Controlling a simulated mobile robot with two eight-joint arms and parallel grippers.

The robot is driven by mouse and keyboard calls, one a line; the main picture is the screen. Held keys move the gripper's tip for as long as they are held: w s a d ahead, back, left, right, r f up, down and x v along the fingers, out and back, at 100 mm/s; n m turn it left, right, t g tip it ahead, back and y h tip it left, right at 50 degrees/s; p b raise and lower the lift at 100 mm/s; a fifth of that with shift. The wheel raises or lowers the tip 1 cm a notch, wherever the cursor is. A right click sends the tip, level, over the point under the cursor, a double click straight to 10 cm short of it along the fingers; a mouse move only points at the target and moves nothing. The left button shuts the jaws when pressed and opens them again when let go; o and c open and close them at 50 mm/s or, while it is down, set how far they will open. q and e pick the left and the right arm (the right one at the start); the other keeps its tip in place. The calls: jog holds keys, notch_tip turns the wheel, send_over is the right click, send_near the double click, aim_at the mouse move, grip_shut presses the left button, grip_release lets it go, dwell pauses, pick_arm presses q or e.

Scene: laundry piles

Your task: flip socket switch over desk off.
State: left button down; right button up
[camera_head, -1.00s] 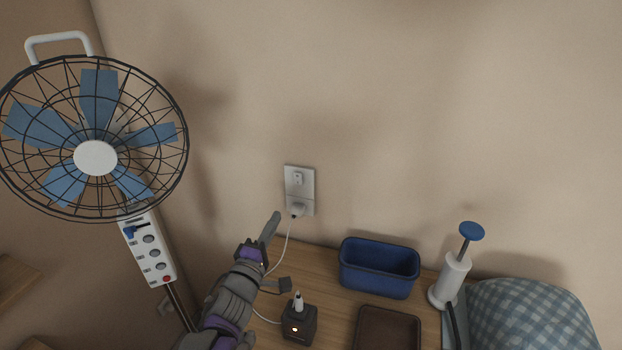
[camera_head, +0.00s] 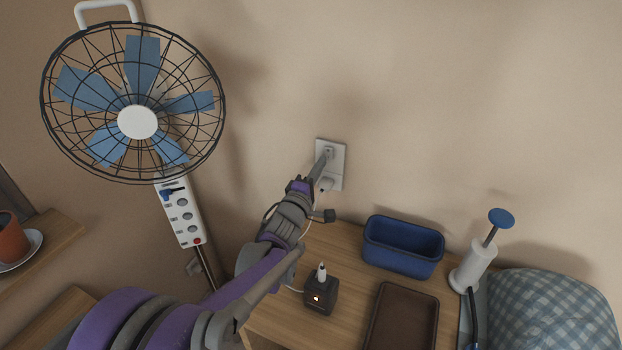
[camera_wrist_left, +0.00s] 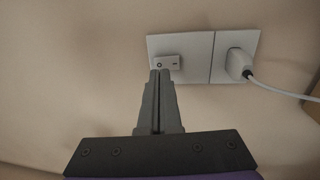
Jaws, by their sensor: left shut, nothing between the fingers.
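The white socket plate (camera_head: 338,172) is on the wall above the wooden desk (camera_head: 345,246). In the left wrist view the plate (camera_wrist_left: 198,68) shows a small switch (camera_wrist_left: 167,62) on one half and a white plug (camera_wrist_left: 238,63) with a cord in the other half. My left gripper (camera_head: 322,160) is shut and empty, its fingers pointing at the switch half of the plate. In the left wrist view its fingertips (camera_wrist_left: 159,72) are right at the switch's edge; I cannot tell if they touch. The right gripper is not in view.
The wall around the plate is bare.

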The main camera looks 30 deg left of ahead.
aim_at(329, 150)
pick_arm(q)
jog(key=w, duration=0.3)
jog(key=shift+w+a+r, duration=0.1)
jog(key=shift+w+r, duration=0.05)
jog(key=shift+r, duration=0.05)
jog(key=shift+w, duration=0.2)
jog(key=shift+s+r, duration=0.1)
jog(key=shift+r, duration=0.1)
jog(key=shift+s, duration=0.1)
